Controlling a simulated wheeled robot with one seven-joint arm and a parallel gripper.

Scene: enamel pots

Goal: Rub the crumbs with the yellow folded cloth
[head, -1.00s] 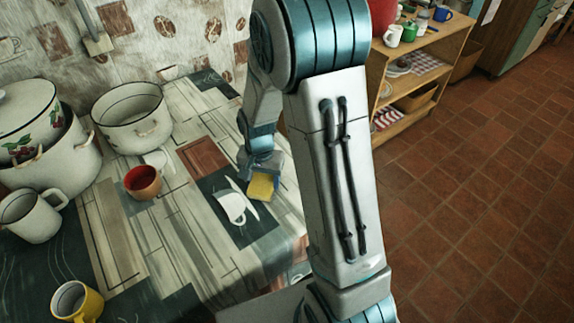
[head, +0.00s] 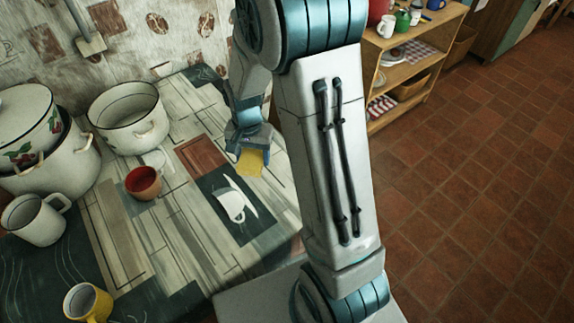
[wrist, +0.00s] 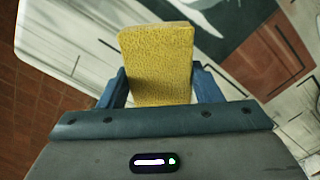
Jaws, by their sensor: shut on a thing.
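The yellow folded cloth (head: 251,163) is held between the fingers of my gripper (head: 248,149), above the right part of the table near its edge. In the wrist view the cloth (wrist: 158,60) sticks out past both blue fingers of the gripper (wrist: 160,86), which press on its sides. The table (head: 185,235) under it has a printed cover with a white cup picture, brown panels and dark panels. I cannot make out any crumbs in either view; my arm hides part of the table's right side.
A wooden shelf (head: 408,62) stands behind, right. The floor (head: 480,220) is clear.

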